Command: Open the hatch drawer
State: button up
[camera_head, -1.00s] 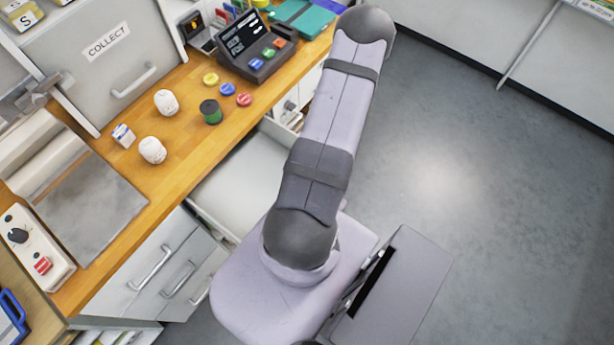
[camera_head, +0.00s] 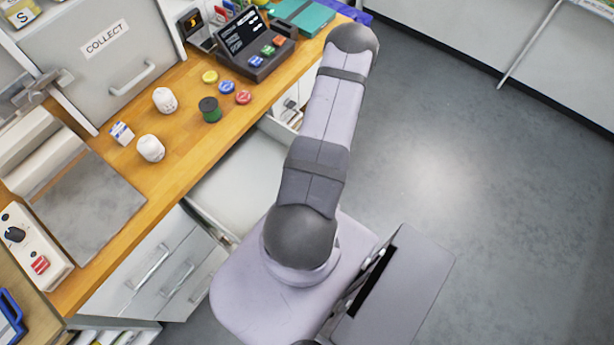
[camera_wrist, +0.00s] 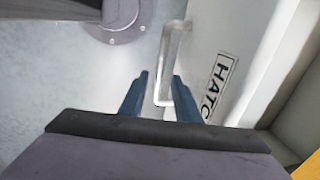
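The front of the hatch drawer (camera_wrist: 225,50) shows in the wrist view, with a label (camera_wrist: 219,87) reading "HATC", its end cut off. Its pale bar handle (camera_wrist: 165,60) stands out from the front. My gripper (camera_wrist: 160,76) is open, with its two dark blue fingers apart and the handle's near end in the gap between them. I cannot tell whether a finger touches it. In the head view, a pale drawer (camera_head: 240,185) stands pulled out under the worktop. My arm hides its front and my gripper there, so its label cannot be read.
Shut grey drawers (camera_head: 160,270) with bar handles are at lower left. A "COLLECT" hatch (camera_head: 100,60) is at the back. The floor (camera_head: 450,180) at right is clear.

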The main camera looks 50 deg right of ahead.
jog(key=shift+w+f, duration=0.1)
jog(key=shift+f, duration=0.6)
grip_shut()
jog(key=s, duration=0.4)
jog(key=shift+s, duration=0.4)
grip_release()
jog(key=shift+r, duration=0.1)
